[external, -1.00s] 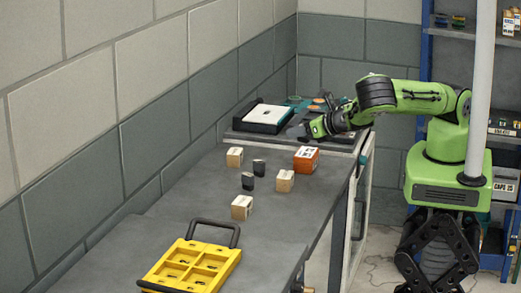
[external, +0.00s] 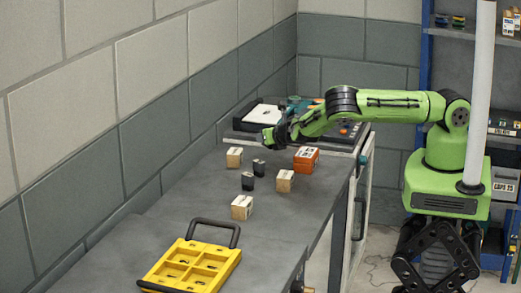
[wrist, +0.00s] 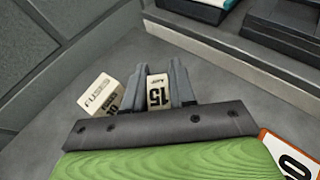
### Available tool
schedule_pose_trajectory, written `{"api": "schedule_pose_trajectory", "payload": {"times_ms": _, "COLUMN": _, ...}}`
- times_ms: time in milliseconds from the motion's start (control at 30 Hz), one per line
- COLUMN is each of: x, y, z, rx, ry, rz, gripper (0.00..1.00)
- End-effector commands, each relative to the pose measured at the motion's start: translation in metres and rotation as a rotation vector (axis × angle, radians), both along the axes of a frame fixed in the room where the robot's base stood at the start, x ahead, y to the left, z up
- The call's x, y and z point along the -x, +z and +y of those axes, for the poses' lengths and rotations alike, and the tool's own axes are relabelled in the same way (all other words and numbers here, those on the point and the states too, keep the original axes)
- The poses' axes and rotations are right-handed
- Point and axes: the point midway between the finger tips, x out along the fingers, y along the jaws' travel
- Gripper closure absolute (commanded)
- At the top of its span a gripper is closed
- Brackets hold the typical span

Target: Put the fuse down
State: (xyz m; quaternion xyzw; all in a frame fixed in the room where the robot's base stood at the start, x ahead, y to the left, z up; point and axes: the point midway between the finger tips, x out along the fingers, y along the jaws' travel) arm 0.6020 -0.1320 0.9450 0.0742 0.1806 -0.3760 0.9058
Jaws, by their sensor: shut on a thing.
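My gripper (wrist: 158,84) is shut on the fuse (wrist: 158,95), a small block with a cream face marked 15, between its two grey fingers in the wrist view. In the external view my gripper (external: 268,137) is over the far part of the grey bench (external: 205,195), behind the small boxes. The fuse cannot be made out there. Whether it touches the bench is unclear.
A cream FUSES box (wrist: 100,95) is close to the left finger. A yellow tray (external: 218,262) is nearer. Black equipment (external: 262,117) is behind.

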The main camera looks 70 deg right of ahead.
Motion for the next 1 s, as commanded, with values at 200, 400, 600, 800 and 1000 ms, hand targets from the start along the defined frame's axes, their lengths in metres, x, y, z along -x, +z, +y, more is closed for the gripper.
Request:
{"api": "schedule_pose_trajectory", "payload": {"times_ms": 200, "x": 0.000, "y": -0.035, "z": -0.001, "rx": 0.002, "ry": 0.001, "rz": 0.001, "gripper": 1.00}}
{"api": "schedule_pose_trajectory", "payload": {"times_ms": 400, "x": 0.000, "y": -0.041, "z": 0.000, "rx": 0.001, "ry": 0.000, "rz": -0.004, "gripper": 1.00}}
{"api": "schedule_pose_trajectory", "payload": {"times_ms": 600, "x": 0.000, "y": -0.046, "z": 0.000, "rx": 0.000, "ry": 0.001, "rz": -0.002, "gripper": 1.00}}
{"api": "schedule_pose_trajectory", "payload": {"times_ms": 800, "x": 0.001, "y": -0.054, "z": 0.000, "rx": -0.002, "ry": 0.001, "rz": 0.000, "gripper": 1.00}}
{"api": "schedule_pose_trajectory", "payload": {"times_ms": 1000, "x": 0.002, "y": -0.059, "z": 0.001, "rx": -0.009, "ry": -0.002, "rz": 0.007, "gripper": 0.67}}
